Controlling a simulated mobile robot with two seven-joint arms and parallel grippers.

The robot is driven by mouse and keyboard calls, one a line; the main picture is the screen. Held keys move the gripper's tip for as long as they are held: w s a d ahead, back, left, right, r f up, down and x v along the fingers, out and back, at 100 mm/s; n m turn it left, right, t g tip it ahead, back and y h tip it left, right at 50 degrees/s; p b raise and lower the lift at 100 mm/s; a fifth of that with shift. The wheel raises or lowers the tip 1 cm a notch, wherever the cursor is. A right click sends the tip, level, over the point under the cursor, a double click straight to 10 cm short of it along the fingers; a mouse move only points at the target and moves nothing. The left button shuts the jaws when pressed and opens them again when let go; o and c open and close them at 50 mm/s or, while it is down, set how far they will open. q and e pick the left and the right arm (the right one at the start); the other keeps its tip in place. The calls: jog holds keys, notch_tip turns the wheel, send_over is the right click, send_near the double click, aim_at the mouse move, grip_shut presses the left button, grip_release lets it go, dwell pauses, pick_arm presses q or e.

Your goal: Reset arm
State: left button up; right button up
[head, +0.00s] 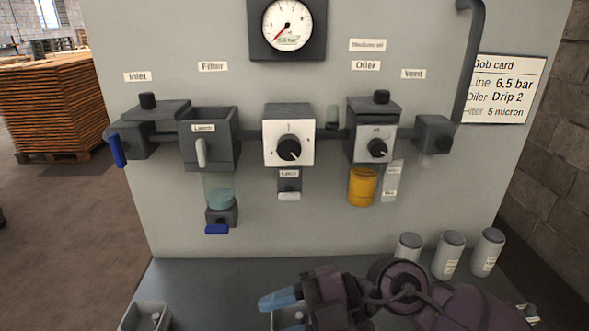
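My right arm comes in from the lower right, low over the bench. Its gripper (271,314) points left, with blue fingertips. The upper finger shows clearly and the lower one is partly cut off by the picture's bottom edge. The fingers look apart, with nothing seen held between them. My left gripper is not in view.
A grey panel (400,215) carries the inlet valve (117,151), filter (221,199), regulator (289,132), oiler with amber bowl (362,188), vent (434,134) and gauge (288,22). Three grey canisters (449,255) stand at the bench's right. Another tray (146,316) sits at lower left.

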jog(key=w+d+r+m+t+y, duration=0.6)
jog(key=m+t, duration=0.5)
jog(key=t, duration=0.4)
jog(key=w+d+f+m+t+h, duration=0.1)
jog(key=d+f+m+t+h, duration=0.3)
jog(key=d+m+h, duration=0.5)
jog(key=w+d+f+m+t+h, duration=0.1)
jog(key=d+f+m+t+h, duration=0.2)
jog(key=d+m+h, duration=0.45)
jog(key=s+d+f+m+g+h, duration=0.2)
jog(key=s+d+f+g+h, duration=0.15)
jog(key=f, duration=0.25)
jog(key=s+d+f+m+g+h, duration=0.2)
jog(key=s+f+g+h, duration=0.2)
jog(key=f, duration=0.3)
jog(key=s+d+f+n+g+y, duration=0.1)
jog(key=s+f+g, duration=0.3)
jog(key=s, duration=0.4)
jog(key=s+d+f+g+y, duration=0.1)
jog(key=s+f+g, duration=0.35)
jog(key=s, duration=0.25)
jog(key=w+f+t, duration=0.7)
jog(key=f+t, duration=0.1)
jog(key=f, duration=0.2)
jog(key=shift+a+n, duration=0.3)
jog(key=shift+n, duration=0.15)
